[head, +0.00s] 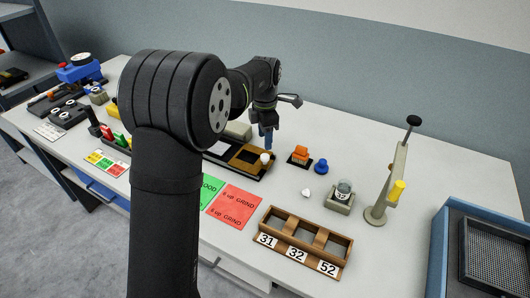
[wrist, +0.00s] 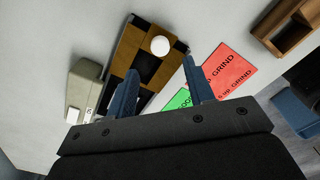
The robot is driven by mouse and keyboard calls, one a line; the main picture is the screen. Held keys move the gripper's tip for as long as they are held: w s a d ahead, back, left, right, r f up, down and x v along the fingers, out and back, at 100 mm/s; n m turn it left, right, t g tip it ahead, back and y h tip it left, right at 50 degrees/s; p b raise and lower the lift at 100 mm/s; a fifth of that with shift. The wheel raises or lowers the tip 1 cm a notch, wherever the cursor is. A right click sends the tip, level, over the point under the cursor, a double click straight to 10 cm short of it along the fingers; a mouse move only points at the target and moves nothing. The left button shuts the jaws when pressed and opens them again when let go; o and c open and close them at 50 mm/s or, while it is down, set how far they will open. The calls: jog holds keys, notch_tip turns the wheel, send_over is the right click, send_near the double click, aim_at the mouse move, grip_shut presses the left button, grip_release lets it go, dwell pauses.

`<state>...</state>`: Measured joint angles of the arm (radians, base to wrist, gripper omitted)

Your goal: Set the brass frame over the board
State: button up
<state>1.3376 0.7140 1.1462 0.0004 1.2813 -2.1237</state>
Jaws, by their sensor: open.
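A brass-brown frame (head: 247,157) with dark openings and a round white knob (head: 265,157) lies on a long dark board (head: 238,171) at mid-table. The wrist view shows the brown frame (wrist: 131,45) and its white knob (wrist: 160,46) from above. I cannot tell exactly how the frame sits on the board. My gripper (head: 267,143) is over the knob end, pointing down. In the wrist view its two blue fingers (wrist: 159,66) are wide apart, with nothing between them held. My arm hides part of the board's left side in the head view.
Green and red cards (head: 235,205) lie in front of the board. An orange block (head: 300,155), a blue knob (head: 321,166), a glass jar on a base (head: 343,192) and a tall stand (head: 390,185) are right. A wooden numbered rack (head: 303,243) stands in front. A beige block (wrist: 84,90) is beside the board.

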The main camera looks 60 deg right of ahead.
aim_at(265, 156)
notch_tip(265, 156, down, 7)
jog(key=shift+f, duration=0.1)
dwell(0.3)
grip_shut()
